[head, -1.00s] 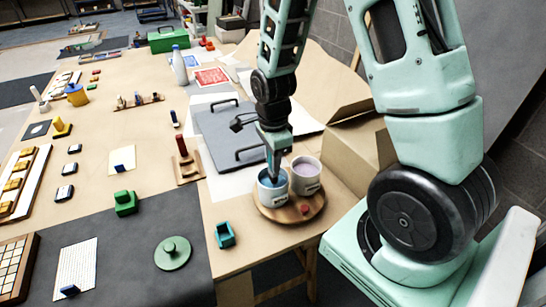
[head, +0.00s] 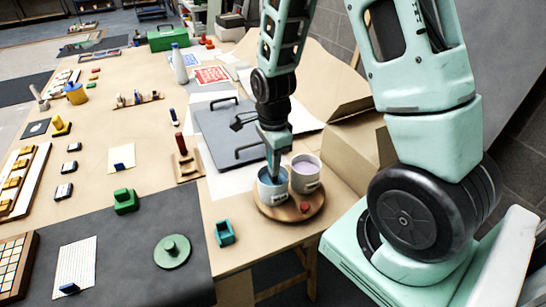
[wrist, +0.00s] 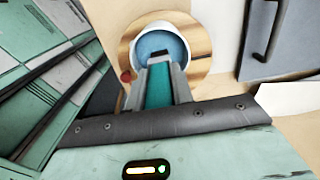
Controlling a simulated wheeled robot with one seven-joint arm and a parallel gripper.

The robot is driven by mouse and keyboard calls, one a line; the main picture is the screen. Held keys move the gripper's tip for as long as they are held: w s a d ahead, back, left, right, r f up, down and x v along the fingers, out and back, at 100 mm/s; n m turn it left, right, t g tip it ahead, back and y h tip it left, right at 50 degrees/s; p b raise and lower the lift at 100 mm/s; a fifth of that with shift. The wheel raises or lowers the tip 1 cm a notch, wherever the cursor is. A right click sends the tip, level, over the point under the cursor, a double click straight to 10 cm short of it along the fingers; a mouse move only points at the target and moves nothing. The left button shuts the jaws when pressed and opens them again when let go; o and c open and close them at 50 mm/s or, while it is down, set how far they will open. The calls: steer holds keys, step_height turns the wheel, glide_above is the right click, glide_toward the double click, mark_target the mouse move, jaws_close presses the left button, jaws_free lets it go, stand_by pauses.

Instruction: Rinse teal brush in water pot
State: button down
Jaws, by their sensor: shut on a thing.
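The teal brush (wrist: 158,85) lies between the fingers of my gripper (wrist: 160,80) in the wrist view, and the gripper is shut on it. The water pot (wrist: 183,36) is a white cup with blue water, directly beyond the fingertips. In the head view my gripper (head: 273,165) points down over the water pot (head: 272,194), its fingertips at the mouth. The brush's lower end is hidden, so I cannot tell how deep it reaches.
A teal block-like holder (head: 224,233) stands to the left. A grey board with handles (head: 222,130) lies behind.

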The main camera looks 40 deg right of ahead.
steer(key=shift+f, duration=0.45)
stand_by(1.1)
step_height(320, 180, up, 7)
steer(key=p, duration=0.6)
steer(key=shift+r, duration=0.1)
stand_by(0.7)
